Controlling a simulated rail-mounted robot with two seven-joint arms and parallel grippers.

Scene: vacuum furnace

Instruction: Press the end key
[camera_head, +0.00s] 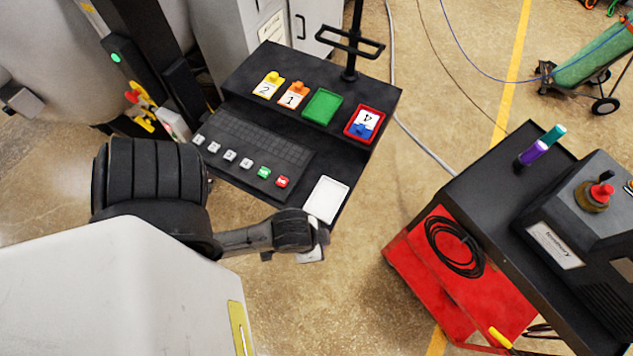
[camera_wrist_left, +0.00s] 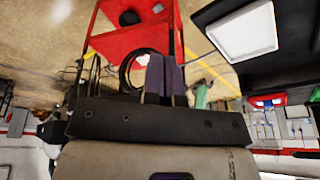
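A row of small keys lies along the near edge of the dark gridded panel (camera_head: 250,135) in the head view. Several are pale grey (camera_head: 229,156), then come a green key (camera_head: 264,173) and a red key (camera_head: 282,181) at the right end. Their labels are too small to read, so I cannot tell which is the end key. My left gripper (camera_head: 313,254) is off the near right corner of the black table, apart from the keys. In the left wrist view its fingers (camera_wrist_left: 166,76) are together with nothing between them. My right gripper is not in view.
A white tray (camera_head: 326,200) sits at the table's near right corner and shows in the left wrist view (camera_wrist_left: 240,32). Yellow, orange, green and red trays line the raised back shelf (camera_head: 310,120). A red cart (camera_head: 430,285) stands to the right, across open floor.

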